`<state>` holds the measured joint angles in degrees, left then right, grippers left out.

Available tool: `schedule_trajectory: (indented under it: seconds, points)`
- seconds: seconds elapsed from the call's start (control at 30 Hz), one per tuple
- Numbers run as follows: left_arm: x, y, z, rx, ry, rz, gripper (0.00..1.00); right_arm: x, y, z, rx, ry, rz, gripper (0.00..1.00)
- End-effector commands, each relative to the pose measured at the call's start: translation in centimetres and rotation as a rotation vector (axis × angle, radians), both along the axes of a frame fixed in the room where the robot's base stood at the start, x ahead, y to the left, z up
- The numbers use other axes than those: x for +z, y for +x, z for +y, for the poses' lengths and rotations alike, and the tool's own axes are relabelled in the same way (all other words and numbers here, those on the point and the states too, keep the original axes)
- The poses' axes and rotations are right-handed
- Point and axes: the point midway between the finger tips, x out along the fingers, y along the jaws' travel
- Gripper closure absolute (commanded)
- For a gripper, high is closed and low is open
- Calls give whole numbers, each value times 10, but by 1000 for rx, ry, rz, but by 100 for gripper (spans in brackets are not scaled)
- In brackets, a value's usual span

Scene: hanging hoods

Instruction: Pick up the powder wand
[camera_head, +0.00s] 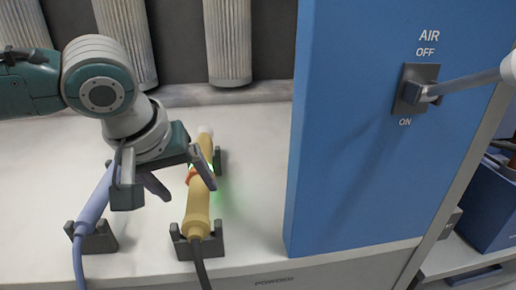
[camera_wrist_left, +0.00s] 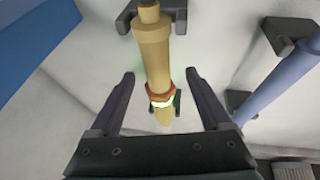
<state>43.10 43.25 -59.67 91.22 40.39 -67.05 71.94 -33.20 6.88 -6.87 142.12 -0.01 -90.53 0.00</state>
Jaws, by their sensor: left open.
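A tan wand (camera_head: 197,213) with an orange-red band and a dark cable lies in dark cradles on the pale bench; it appears to be the powder wand. It also shows in the left wrist view (camera_wrist_left: 153,55), running between the fingers. My left gripper (camera_head: 190,193) is open over the wand's middle, near the band, with one finger on each side. In the left wrist view the gripper (camera_wrist_left: 160,75) shows gaps between both fingers and the wand. Part of the wand is hidden behind the gripper in the head view. My right gripper is not in view.
A blue-violet wand (camera_head: 93,203) lies in a cradle left of the tan one, close to my left gripper. A tall blue panel (camera_head: 370,170) with an AIR lever (camera_head: 460,86) stands at right. Ribbed grey cylinders (camera_head: 228,40) hang behind. The bench between tan wand and panel is clear.

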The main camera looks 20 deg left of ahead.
Motion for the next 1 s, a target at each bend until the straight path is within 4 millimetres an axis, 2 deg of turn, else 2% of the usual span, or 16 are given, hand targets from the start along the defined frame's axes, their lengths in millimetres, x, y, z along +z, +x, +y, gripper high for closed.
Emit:
schedule_trajectory:
  seconds: [0.1,0.23,1.0]
  points:
    - [-20,9,-4,1,2,1,19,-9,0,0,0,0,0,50]
    - [-31,15,-4,1,1,0,19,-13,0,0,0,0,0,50]
    - [-36,15,-4,-1,2,0,19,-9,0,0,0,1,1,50]
